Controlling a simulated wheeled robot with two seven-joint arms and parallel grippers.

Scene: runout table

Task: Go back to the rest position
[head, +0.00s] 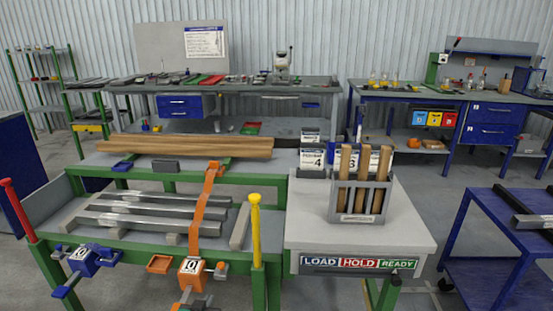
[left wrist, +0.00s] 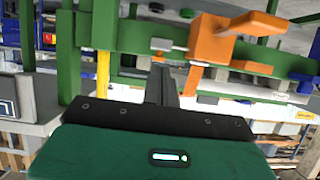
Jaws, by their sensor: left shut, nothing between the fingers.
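My left gripper (left wrist: 163,85) shows in the left wrist view, with its dark fingers together and nothing between them. Its green and black body fills the bottom of that view. The fingers point toward the green frame (left wrist: 135,38) of the workbench and are seen beside an orange clamp (left wrist: 230,38); I cannot tell the gap between them. My right gripper is in neither view.
The green bench holds metal bars (head: 150,218), an orange clamp (head: 191,268), a blue clamp (head: 82,262) and a yellow post (head: 255,230). A white table (head: 305,225) carries a grey rack (head: 358,218) with wooden pieces. A blue cart (head: 490,235) stands at right.

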